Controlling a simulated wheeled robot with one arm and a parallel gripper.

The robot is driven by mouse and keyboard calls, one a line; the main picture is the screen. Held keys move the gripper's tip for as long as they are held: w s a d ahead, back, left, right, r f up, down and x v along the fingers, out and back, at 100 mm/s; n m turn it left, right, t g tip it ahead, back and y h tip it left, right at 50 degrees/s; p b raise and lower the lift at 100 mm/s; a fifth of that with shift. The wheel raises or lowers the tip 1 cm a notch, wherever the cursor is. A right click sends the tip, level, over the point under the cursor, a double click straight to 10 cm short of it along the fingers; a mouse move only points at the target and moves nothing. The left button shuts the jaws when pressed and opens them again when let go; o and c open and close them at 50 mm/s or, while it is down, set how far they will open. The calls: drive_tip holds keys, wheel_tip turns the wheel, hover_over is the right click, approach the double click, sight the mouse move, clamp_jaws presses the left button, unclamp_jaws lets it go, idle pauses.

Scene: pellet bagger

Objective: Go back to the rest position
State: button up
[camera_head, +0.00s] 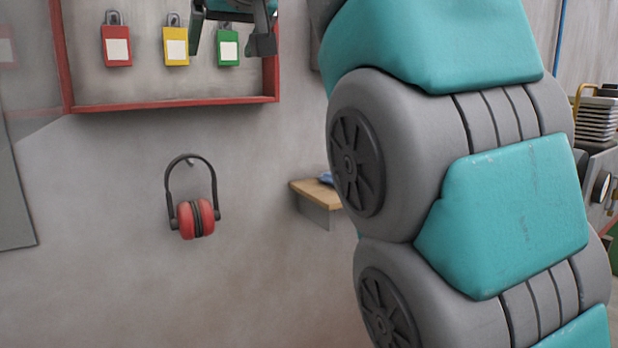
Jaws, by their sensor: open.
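My gripper (230,44) shows at the top of the head view, cut off by the upper edge. Its two dark fingers are apart, one on the left and one on the right. It is in front of the red-framed board (175,104), near the green padlock (228,48), which shows between the fingers. I cannot tell whether it touches the lock; the fingers look empty of any grip. A yellow padlock (176,46) and a red padlock (117,46) hang to the left. My teal and grey arm fills the right half of the view.
Red ear defenders (196,218) hang on a wall hook below the board. A small wooden shelf (312,193) with a blue thing on it is partly hidden behind my arm. Machinery (598,150) stands at the far right. A grey panel is at the left edge.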

drive_tip(key=s+d+f+m+g+h, duration=0.1)
drive_tip(key=d+f+g+h, duration=0.1)
drive_tip(key=d+f, duration=0.55)
drive_tip(key=s+d+f+m+g+h, duration=0.15)
drive_tip(key=d+f, duration=0.25)
drive_tip(key=f, duration=0.7)
drive_tip(key=s+d+f+m+g+h, duration=0.1)
drive_tip(key=d+f+g, duration=0.1)
drive_tip(key=d+f, duration=0.6)
drive_tip(key=s+d+f+m+g+h, duration=0.1)
drive_tip(key=s+d+f+g, duration=0.3)
drive_tip(key=s+f, duration=1)
drive_tip(key=s+d+f+m+g, duration=0.1)
drive_tip(key=s+d+f+g, duration=0.3)
drive_tip(key=s+f, duration=1)
drive_tip(key=shift+s+f+h, duration=0.35)
drive_tip(key=shift+f, duration=0.6)
